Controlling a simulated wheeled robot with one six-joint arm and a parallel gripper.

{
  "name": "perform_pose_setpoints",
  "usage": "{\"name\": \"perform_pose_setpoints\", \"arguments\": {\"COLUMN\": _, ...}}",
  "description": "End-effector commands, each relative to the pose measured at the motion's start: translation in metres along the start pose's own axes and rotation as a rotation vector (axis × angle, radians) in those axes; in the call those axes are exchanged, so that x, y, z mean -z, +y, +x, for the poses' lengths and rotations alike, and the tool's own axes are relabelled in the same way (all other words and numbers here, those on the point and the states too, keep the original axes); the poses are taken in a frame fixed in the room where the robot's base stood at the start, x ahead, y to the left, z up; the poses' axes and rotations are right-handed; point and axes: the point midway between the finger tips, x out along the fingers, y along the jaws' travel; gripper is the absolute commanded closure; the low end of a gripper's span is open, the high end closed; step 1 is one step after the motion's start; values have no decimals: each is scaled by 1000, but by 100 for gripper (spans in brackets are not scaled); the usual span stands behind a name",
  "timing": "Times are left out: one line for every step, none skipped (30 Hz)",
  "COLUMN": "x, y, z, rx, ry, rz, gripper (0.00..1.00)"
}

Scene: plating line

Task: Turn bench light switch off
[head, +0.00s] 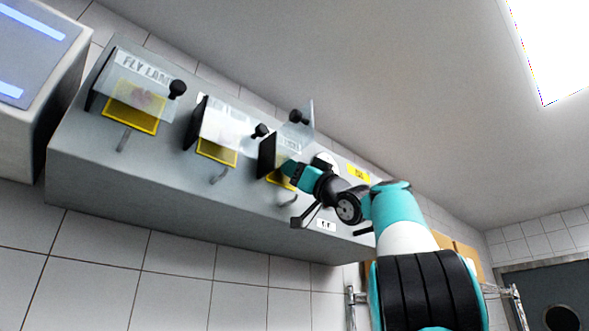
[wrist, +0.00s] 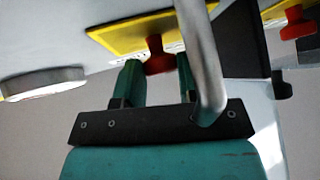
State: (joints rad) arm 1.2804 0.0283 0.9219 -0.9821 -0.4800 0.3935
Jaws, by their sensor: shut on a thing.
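My gripper (head: 291,171) is up at the rightmost of three switch stations on a grey wall box. In the wrist view its two green fingers stand on either side of a red switch toggle (wrist: 158,58), shut on it. The toggle sticks out of a yellow plate (wrist: 120,38). In the head view my gripper covers this toggle and part of its yellow plate (head: 278,180). The clear cover (head: 307,122) of this station stands swung up. Its label is mostly hidden, so I cannot read which switch it is.
A curved metal bar (wrist: 201,65) passes close beside my right finger in the wrist view. Another red toggle (wrist: 297,22) shows at right.

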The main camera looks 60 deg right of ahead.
Motion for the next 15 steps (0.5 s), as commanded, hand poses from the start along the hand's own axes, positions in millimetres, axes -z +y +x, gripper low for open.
{"name": "perform_pose_setpoints", "arguments": {"x": 1, "y": 2, "z": 1, "rx": 21, "ry": -5, "rz": -23, "gripper": 88}}
{"name": "perform_pose_setpoints", "arguments": {"x": 1, "y": 3, "z": 1, "rx": 35, "ry": -8, "rz": -38, "gripper": 88}}
{"name": "perform_pose_setpoints", "arguments": {"x": 1, "y": 3, "z": 1, "rx": 54, "ry": -12, "rz": -55, "gripper": 88}}
{"name": "perform_pose_setpoints", "arguments": {"x": 2, "y": 3, "z": 1, "rx": 66, "ry": -14, "rz": -68, "gripper": 88}}
{"name": "perform_pose_setpoints", "arguments": {"x": 2, "y": 3, "z": 1, "rx": 79, "ry": -17, "rz": -81, "gripper": 88}}
{"name": "perform_pose_setpoints", "arguments": {"x": 2, "y": 4, "z": 1, "rx": 94, "ry": -20, "rz": -95, "gripper": 88}}
{"name": "perform_pose_setpoints", "arguments": {"x": 2, "y": 3, "z": 2, "rx": 105, "ry": -22, "rz": -106, "gripper": 88}}
{"name": "perform_pose_setpoints", "arguments": {"x": 2, "y": 4, "z": 2, "rx": 115, "ry": -24, "rz": -116, "gripper": 88}}
{"name": "perform_pose_setpoints", "arguments": {"x": 2, "y": 4, "z": 2, "rx": 128, "ry": -26, "rz": -128, "gripper": 88}}
{"name": "perform_pose_setpoints", "arguments": {"x": 2, "y": 4, "z": 2, "rx": 136, "ry": -27, "rz": -136, "gripper": 88}}
{"name": "perform_pose_setpoints", "arguments": {"x": 2, "y": 4, "z": 2, "rx": 143, "ry": -28, "rz": -145, "gripper": 88}}
{"name": "perform_pose_setpoints", "arguments": {"x": 2, "y": 4, "z": 1, "rx": 152, "ry": -31, "rz": -153, "gripper": 88}}
{"name": "perform_pose_setpoints", "arguments": {"x": 2, "y": 4, "z": 1, "rx": 158, "ry": -32, "rz": -158, "gripper": 88}}
{"name": "perform_pose_setpoints", "arguments": {"x": 2, "y": 4, "z": 1, "rx": 163, "ry": -32, "rz": -164, "gripper": 88}}
{"name": "perform_pose_setpoints", "arguments": {"x": 2, "y": 4, "z": 1, "rx": 168, "ry": -33, "rz": -169, "gripper": 88}}
